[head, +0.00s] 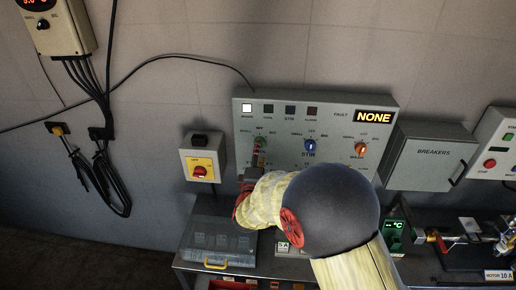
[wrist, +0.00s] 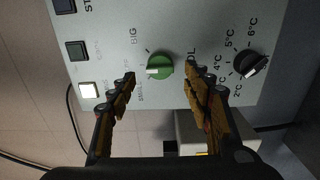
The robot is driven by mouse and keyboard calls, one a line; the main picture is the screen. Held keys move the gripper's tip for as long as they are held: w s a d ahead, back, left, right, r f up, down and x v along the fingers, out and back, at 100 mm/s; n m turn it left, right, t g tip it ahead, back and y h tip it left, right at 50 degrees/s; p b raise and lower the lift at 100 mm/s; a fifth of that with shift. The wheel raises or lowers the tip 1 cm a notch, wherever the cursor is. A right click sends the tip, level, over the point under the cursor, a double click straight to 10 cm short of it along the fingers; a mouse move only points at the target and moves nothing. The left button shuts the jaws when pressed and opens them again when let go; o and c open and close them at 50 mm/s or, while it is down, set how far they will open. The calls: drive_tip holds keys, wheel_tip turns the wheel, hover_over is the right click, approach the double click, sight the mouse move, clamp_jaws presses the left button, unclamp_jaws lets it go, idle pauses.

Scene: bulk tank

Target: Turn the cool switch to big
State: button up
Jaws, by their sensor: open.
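The green cool switch (wrist: 160,67) is a round knob on the grey panel, seen close in the wrist view. Its white pointer faces left there, toward the panel's row of lamps, between the BIG and SMALL marks. My gripper (wrist: 159,72) is open, with one finger on each side of the knob. I cannot tell whether either finger touches it. The left finger hides part of the labels.
A black temperature knob (wrist: 250,65) is close beyond the right finger. The blue stir knob (head: 310,146) and orange wash knob (head: 361,149) are to the right on the panel. A yellow box with a red switch (head: 200,171) is at the left, a breaker box (head: 430,156) at the right.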

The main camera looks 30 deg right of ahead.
drive_tip(key=x, duration=0.4)
drive_tip(key=shift+w+d, duration=0.2)
drive_tip(key=shift+w, duration=0.1)
drive_tip(key=c, duration=0.4)
drive_tip(key=c, duration=0.7)
drive_tip(key=shift+c, duration=0.3)
